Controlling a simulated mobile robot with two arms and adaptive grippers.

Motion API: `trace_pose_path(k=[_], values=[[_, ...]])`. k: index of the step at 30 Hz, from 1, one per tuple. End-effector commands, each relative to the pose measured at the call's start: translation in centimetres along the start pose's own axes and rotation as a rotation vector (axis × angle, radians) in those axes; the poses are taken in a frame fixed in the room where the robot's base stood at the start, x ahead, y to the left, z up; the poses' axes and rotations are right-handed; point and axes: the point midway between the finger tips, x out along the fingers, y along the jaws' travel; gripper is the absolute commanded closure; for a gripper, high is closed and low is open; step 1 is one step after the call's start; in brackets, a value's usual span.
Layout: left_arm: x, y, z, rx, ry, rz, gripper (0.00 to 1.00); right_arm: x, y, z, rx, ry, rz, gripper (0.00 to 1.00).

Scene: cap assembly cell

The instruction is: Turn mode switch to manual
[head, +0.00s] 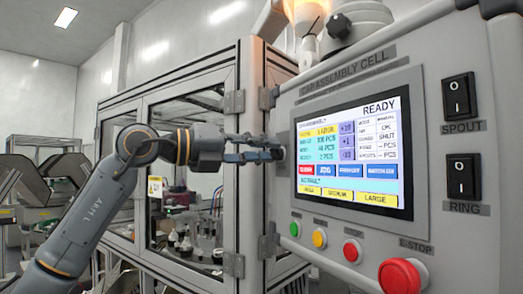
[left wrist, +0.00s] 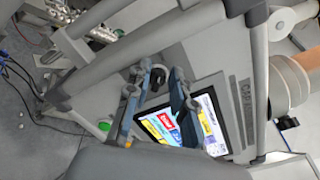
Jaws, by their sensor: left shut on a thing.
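The control panel (head: 403,237) of the cap assembly cell fills the right of the head view. My left gripper (head: 276,150) reaches from the left to the panel's left edge, beside the screen (head: 346,150). It is shut on the mode switch, a small dark knob, which its fingers mostly hide in the head view. In the left wrist view the dark knob (left wrist: 157,76) shows between the two fingers (left wrist: 155,80). The knob's pointing direction is not clear. The screen shows READY, and its small mode line seems to read MANUAL. My right gripper is not in view.
The SPOUT switch (head: 459,97) and RING switch (head: 463,177) are on the panel's right. Green, yellow and red buttons (head: 319,237) and a red E-stop (head: 402,276) line its lower edge. A glazed machine enclosure (head: 186,185) stands behind my left arm.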

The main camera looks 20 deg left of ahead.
Motion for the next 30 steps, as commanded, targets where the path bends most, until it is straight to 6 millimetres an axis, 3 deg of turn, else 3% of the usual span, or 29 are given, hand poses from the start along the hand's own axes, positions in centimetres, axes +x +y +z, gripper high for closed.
trace_pose_path(k=[7,8,10,11,22,30], values=[[0.0,0.1,-0.1,-0.001,0.002,0.002,1.0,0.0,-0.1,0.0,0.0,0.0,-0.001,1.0],[0.0,0.1,-0.1,-0.001,0.002,0.002,0.71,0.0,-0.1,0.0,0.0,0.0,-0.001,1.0],[0.0,0.1,-0.1,-0.001,0.002,0.002,0.57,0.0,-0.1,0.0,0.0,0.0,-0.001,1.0],[0.0,0.1,-0.1,0.0,0.002,0.001,0.55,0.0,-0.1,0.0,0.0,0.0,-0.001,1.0],[-0.5,0.1,0.0,0.001,0.0,0.001,0.55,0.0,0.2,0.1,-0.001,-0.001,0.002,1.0],[-5.4,0.2,0.1,0.0,-0.003,0.003,0.55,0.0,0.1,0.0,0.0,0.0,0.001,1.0]])
